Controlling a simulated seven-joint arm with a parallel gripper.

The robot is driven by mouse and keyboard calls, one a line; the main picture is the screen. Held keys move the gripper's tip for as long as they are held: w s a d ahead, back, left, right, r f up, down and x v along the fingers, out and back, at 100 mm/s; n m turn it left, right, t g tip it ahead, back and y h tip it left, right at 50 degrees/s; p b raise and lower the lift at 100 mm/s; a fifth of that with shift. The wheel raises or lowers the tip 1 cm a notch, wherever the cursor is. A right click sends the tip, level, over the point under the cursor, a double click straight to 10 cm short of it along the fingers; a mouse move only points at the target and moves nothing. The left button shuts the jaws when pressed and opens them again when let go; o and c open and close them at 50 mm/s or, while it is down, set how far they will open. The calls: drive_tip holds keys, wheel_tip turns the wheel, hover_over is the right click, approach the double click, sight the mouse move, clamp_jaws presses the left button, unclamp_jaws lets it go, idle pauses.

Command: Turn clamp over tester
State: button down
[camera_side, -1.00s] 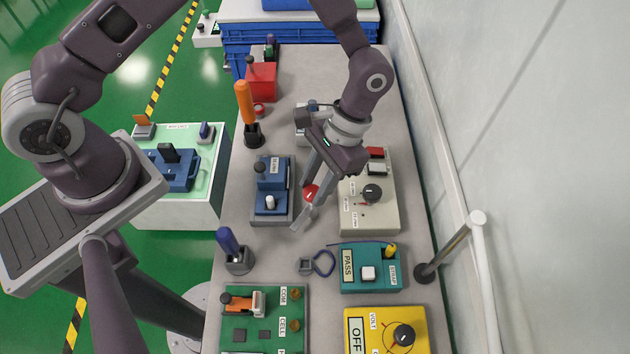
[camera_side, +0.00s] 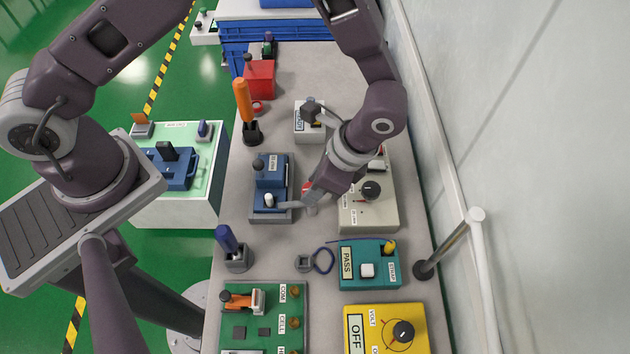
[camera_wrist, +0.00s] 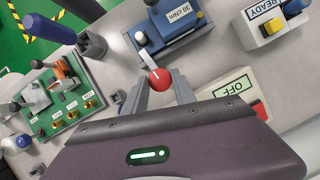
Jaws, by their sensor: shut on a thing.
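The blue tester (camera_side: 272,182), with a black-topped lever and a white post, stands left of my gripper (camera_side: 309,199). In the wrist view the same tester (camera_wrist: 180,24) carries a "30 cNm" label. My gripper's fingers (camera_wrist: 160,92) are closed around a red round knob (camera_wrist: 160,77). A pale bar (camera_wrist: 147,56) runs from the tester's white post side toward this knob, and looks like the clamp arm. In the side view the knob (camera_side: 308,187) is partly hidden by my gripper. How the bar joins the tester is unclear.
A beige tester (camera_side: 382,213) with a black dial stands close on the right. A teal PASS tester (camera_side: 357,280) and a blue-handled tool in a stand (camera_side: 230,244) lie nearer. A white READY tester (camera_side: 304,130) stands behind. Bare table shows between them.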

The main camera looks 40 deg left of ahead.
drive_tip(key=shift+m+t, duration=0.3)
drive_tip(key=shift+m, duration=0.4)
drive_tip(key=c, duration=1)
unclamp_jaws()
drive_tip(key=shift+c, duration=0.2)
drive_tip(key=s+v, duration=0.1)
drive_tip(key=v, duration=0.6)
drive_tip(key=shift+w, duration=0.45)
drive_tip(key=shift+d, duration=0.1)
